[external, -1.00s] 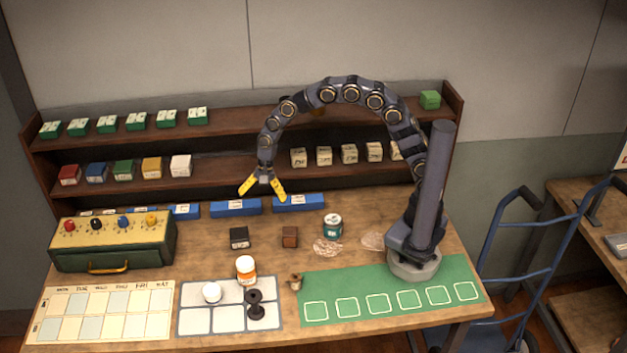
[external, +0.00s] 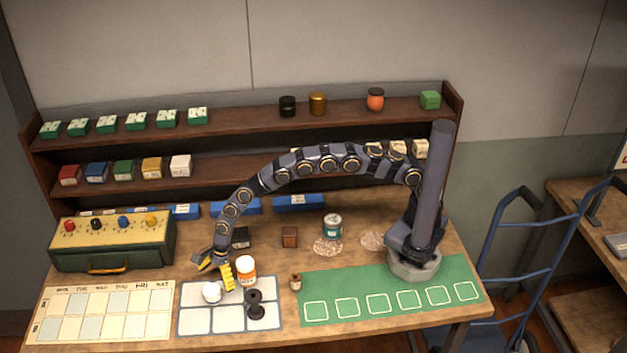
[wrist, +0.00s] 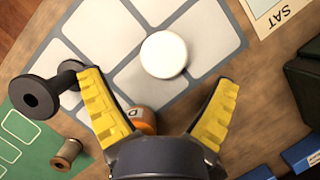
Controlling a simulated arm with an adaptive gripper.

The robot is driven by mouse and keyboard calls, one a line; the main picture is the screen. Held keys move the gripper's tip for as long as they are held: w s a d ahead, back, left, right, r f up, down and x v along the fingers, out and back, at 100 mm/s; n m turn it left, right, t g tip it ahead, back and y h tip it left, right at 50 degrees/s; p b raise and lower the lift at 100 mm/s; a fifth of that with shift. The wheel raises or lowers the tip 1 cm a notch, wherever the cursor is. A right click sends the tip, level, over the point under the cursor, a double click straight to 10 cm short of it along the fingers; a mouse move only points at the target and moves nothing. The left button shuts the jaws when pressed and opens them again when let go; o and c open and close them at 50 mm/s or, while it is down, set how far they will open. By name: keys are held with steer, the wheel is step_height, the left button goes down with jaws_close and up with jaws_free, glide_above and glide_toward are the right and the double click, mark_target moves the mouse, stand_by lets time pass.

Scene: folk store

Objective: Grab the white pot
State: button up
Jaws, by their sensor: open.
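The white pot (external: 211,292) is small and round and stands on a pale grid mat (external: 200,322). In the wrist view the white pot (wrist: 164,54) lies just beyond the fingertips, about midway between them. My gripper (external: 214,274) is open, with yellow fingers, and hangs low at the far edge of the mat, close behind the pot. In the wrist view my gripper (wrist: 159,80) has nothing between its fingers' tips. The exact height gap to the pot is hard to tell.
An orange and white bottle (external: 246,270) stands close to the right finger; the gripper partly hides it in the wrist view. A black spool-like object (external: 255,304) is right of the pot. A weekday chart (external: 105,310) lies left and a green mat (external: 390,290) right.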

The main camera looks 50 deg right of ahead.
mark_target(212, 288)
steer(key=x, duration=0.4)
steer(key=shift+w+a+f, duration=0.15)
steer(key=shift+w+f, duration=0.05)
steer(key=shift+f, duration=0.15)
steer(key=c, duration=1.2)
steer(key=shift+r, duration=0.1)
